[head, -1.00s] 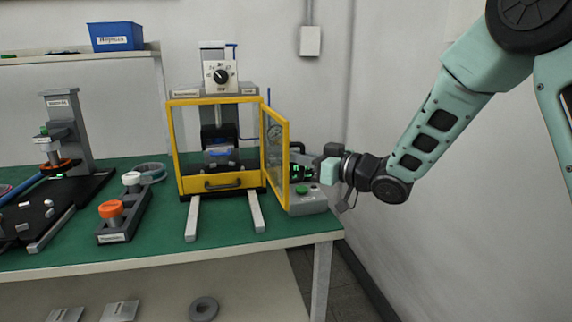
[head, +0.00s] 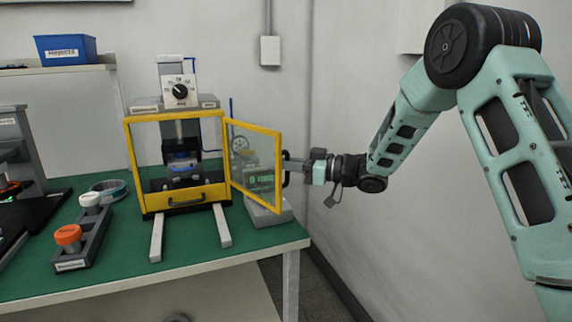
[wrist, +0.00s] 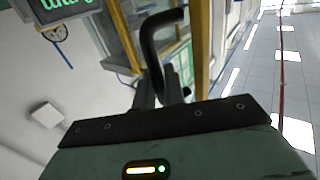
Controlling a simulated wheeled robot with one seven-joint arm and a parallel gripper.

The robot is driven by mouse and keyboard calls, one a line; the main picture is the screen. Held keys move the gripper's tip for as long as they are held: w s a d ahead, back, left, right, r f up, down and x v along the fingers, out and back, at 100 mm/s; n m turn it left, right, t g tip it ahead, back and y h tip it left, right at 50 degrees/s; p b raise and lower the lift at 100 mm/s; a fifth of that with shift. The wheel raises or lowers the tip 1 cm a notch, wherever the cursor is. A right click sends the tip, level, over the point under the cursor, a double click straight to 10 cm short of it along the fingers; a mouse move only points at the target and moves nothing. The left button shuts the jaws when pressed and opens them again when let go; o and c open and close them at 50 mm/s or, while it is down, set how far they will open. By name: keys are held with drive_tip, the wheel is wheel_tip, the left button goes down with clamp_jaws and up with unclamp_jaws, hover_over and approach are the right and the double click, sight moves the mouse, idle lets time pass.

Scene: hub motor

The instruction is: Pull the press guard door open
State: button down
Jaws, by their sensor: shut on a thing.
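The press guard door (head: 279,190) is a clear panel in a yellow frame. It stands swung out to the right of the yellow-framed press (head: 128,160), with the press front open. My gripper (head: 292,167) is at the door's outer right edge, shut on the dark door handle (head: 286,178). In the wrist view, the black curved handle (wrist: 152,45) runs down between the fingers of my gripper (wrist: 161,88), beside a yellow frame bar (wrist: 203,45). The fingers partly hide the handle's lower end.
A grey box (head: 268,213) with a green-lit display sits behind and below the door. A dark holder (head: 90,235) with orange and white knobs lies left of the press. The green bench (head: 190,250) ends just right of the door, near a wall.

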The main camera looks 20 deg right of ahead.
drive_tip(key=shift+r, duration=0.15)
drive_tip(key=c, duration=1.6)
unclamp_jaws()
drive_tip(key=b+v, duration=0.1)
drive_tip(key=v, duration=1.6)
drive_tip(key=shift+s+d, duration=0.1)
drive_tip(key=w+a+r+m+t+h+p, duration=0.25)
drive_tip(key=w+a+h, duration=0.2)
drive_tip(key=a, duration=0.45)
drive_tip(key=s+a+m+g+h+p, duration=0.25)
drive_tip(key=s+a+h+p, duration=0.2)
drive_tip(key=a, duration=0.35)
drive_tip(key=s+a+g+h+p, duration=0.1)
drive_tip(key=s+g, duration=0.2)
drive_tip(key=s, duration=0.7)
drive_tip(key=s+a+f+n+g+h+p, duration=0.1)
drive_tip(key=s+g, duration=0.3)
drive_tip(key=s, duration=0.7)
drive_tip(key=s+a+g+h+p, duration=0.1)
drive_tip(key=s+a+g+h, duration=0.2)
drive_tip(key=s, duration=0.8)
drive_tip(key=shift+a+f+n+p, duration=0.15)
drive_tip(key=shift+f+n+p, duration=0.05)
drive_tip(key=shift+n+p, duration=0.15)
